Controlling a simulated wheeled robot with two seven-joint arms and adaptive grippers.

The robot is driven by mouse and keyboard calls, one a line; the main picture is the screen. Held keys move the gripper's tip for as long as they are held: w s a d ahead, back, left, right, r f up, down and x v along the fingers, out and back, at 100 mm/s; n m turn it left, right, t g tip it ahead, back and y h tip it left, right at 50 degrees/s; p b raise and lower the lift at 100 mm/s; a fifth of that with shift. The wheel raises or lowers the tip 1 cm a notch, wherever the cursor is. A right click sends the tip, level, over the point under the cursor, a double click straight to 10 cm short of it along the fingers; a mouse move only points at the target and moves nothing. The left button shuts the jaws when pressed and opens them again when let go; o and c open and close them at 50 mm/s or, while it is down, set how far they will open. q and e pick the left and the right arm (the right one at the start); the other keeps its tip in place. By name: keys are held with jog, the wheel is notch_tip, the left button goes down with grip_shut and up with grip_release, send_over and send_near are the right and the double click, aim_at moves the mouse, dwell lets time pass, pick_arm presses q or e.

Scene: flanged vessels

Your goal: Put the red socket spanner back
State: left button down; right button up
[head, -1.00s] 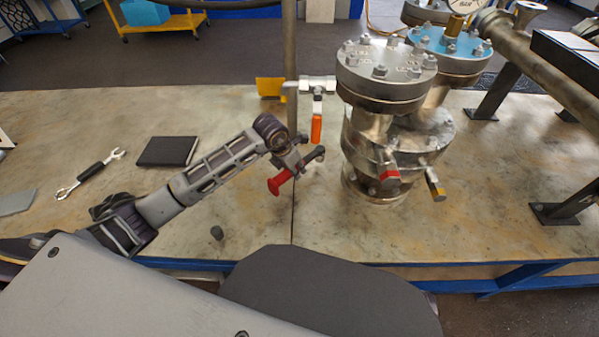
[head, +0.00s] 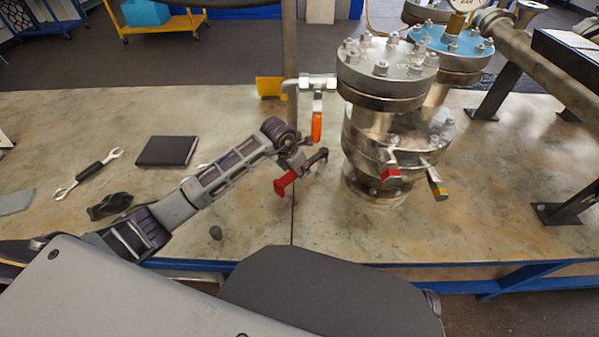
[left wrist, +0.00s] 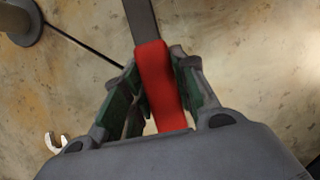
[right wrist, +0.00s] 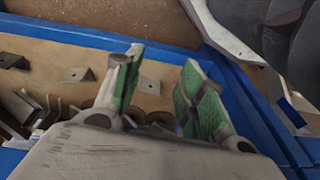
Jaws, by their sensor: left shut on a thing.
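The red socket spanner (head: 285,183) is in my left gripper (head: 297,163), in the air over the table, left of the vessel with the grey lid. In the left wrist view the left gripper's fingers (left wrist: 160,92) close around its red part (left wrist: 157,75), and a dark grey bar runs on from it to the top edge. The fingers hide parts of it in the head view. My right gripper (right wrist: 162,68) shows only in its own wrist view, open and empty, above a blue-edged area with metal parts.
The grey-lidded vessel (head: 388,75) and a blue-topped one (head: 452,45) stand right of my left gripper. An orange-handled valve (head: 317,128) on a pipe is close above it. A black notebook (head: 167,151), a wrench (head: 90,172) and a dark item (head: 110,205) lie left. The front table is mostly clear.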

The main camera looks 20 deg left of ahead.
pick_arm(q)
jog(key=shift+f, duration=0.45)
pick_arm(e)
jog(key=shift+w+a+r, duration=0.1)
jog(key=shift+w+r, duration=0.15)
jog(key=shift+r, duration=0.4)
pick_arm(q)
jog(key=c, duration=1.1)
grip_release()
pick_arm(e)
jog(key=shift+s+f, duration=0.2)
jog(key=shift+f, duration=0.05)
